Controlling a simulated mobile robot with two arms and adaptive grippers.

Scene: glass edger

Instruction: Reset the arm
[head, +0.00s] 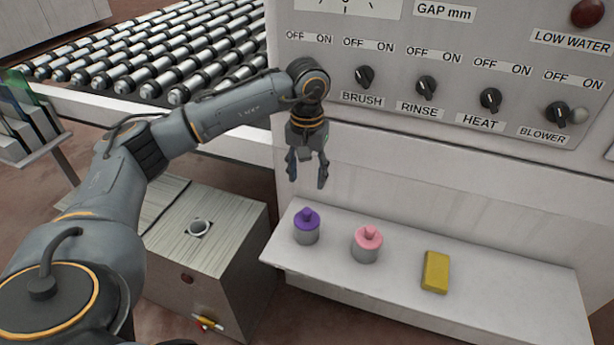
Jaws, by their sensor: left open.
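My left arm (210,112) comes in from the left and bends down at its wrist in front of the control panel. My left gripper (307,182) points down with its two fingers apart. It is empty and hangs in the air above the white shelf (400,300), over the purple-topped bottle. It touches nothing that I can see. My right gripper is not in the head view.
The shelf holds a purple-topped bottle (306,226), a pink-topped bottle (367,244) and a yellow block (436,272). The panel has BRUSH (365,77), RINSE (426,88), HEAT (490,100) and BLOWER (559,114) knobs. A roller conveyor (170,50) lies behind; a metal box (215,250) stands below.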

